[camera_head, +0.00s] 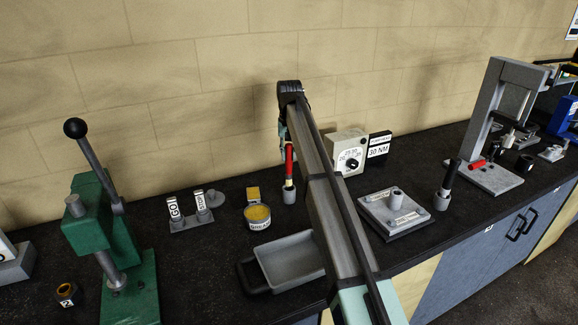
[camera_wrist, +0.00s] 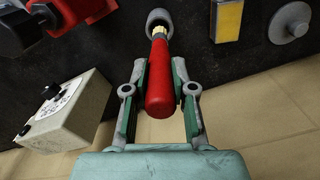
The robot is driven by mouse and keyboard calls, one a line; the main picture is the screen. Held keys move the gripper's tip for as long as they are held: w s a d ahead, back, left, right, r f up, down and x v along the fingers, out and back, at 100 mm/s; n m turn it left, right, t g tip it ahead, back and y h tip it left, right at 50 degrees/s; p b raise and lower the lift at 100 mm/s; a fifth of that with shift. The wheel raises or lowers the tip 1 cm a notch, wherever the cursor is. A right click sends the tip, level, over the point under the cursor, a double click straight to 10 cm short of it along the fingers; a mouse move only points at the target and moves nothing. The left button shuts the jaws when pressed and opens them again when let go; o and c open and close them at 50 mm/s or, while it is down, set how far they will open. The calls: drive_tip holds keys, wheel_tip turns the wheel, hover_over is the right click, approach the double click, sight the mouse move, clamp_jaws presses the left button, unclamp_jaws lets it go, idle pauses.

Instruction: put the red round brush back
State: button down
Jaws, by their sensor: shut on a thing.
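The red round brush (camera_wrist: 160,85) is held upright between the two fingers of my gripper (camera_wrist: 159,72), which is shut on its red handle. Its pale yellow tip points at the round grey cup (camera_wrist: 157,17) in the wrist view. In the head view the red brush (camera_head: 289,160) stands in line above the grey cup (camera_head: 289,196), its tip at the cup's mouth. I cannot tell how far the tip is inside. My gripper (camera_head: 287,146) is partly hidden behind my arm there.
A grey tray (camera_head: 290,262) lies in front. A dial box (camera_head: 348,152) stands to the right by the wall. Another grey cup (camera_head: 441,201) holds a black-handled tool.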

sight(290, 144)
drive_tip(key=shift+f+p, duration=0.9)
drive_tip(key=shift+f, duration=2.55)
drive_tip(key=c, duration=1)
unclamp_jaws()
drive_tip(key=shift+o, duration=0.2)
wheel_tip(290, 144, up, 12)
drive_tip(key=b, duration=0.3)
drive_tip(key=shift+b, duration=0.4)
drive_tip(key=shift+d, duration=0.1)
